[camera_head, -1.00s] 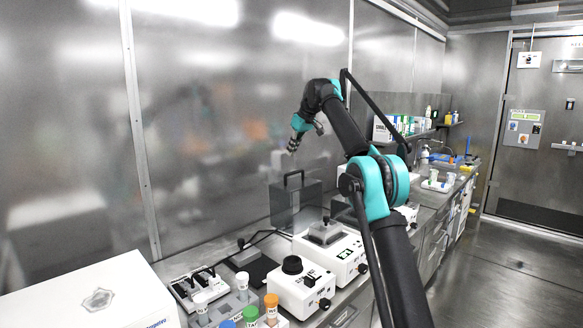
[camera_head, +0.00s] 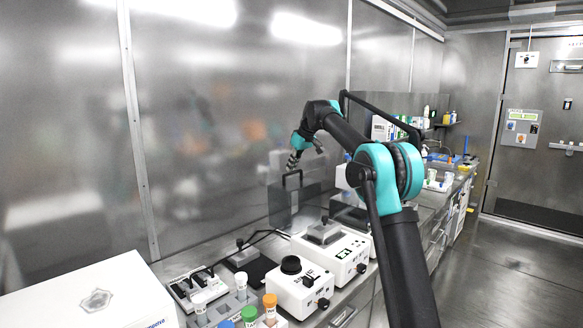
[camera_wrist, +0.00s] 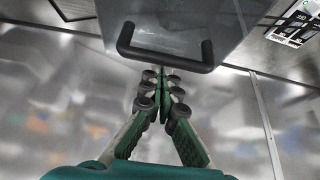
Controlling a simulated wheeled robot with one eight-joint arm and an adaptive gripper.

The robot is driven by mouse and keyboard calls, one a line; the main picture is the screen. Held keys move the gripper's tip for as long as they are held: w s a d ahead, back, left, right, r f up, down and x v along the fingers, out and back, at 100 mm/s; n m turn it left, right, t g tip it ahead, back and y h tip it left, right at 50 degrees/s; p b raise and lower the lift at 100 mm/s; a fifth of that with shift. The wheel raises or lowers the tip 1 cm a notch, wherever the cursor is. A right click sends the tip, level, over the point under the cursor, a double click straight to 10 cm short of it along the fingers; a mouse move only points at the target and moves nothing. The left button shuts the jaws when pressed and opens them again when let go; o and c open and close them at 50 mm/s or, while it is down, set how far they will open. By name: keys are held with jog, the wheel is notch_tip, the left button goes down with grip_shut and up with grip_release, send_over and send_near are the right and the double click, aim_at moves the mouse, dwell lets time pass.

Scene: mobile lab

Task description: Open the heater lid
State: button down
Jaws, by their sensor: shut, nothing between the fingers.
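A grey box-like lid (camera_head: 285,213) with a black U-shaped handle (camera_head: 292,178) on top stands at the back of the bench against the metal wall. I take it to be the heater lid; what lies under it is hidden. My gripper (camera_head: 293,168) points down just above the handle in the head view. In the wrist view the lid (camera_wrist: 180,22) fills the top, with the black handle (camera_wrist: 165,60) across its lower edge. My gripper's green fingers (camera_wrist: 163,80) are shut and empty, with their tips close to the handle. I cannot tell whether they touch it.
White instruments with black knobs (camera_head: 303,285) (camera_head: 335,248) stand on the bench in front of the lid. Coloured-cap tubes (camera_head: 270,305) stand in a rack at the front. A large white box (camera_head: 90,297) is at lower left. The floor (camera_head: 500,280) to the right is clear.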

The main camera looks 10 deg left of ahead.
jog(key=shift+t+y, duration=0.6)
jog(key=shift+y, duration=0.2)
jog(key=shift+s+d+r, duration=0.3)
jog(key=shift+s+d, duration=0.4)
jog(key=shift+d, duration=0.2)
jog(key=shift+s+d+r, duration=0.3)
jog(key=shift+s+d, duration=0.35)
jog(key=shift+d, duration=0.2)
jog(key=shift+a+r, duration=0.1)
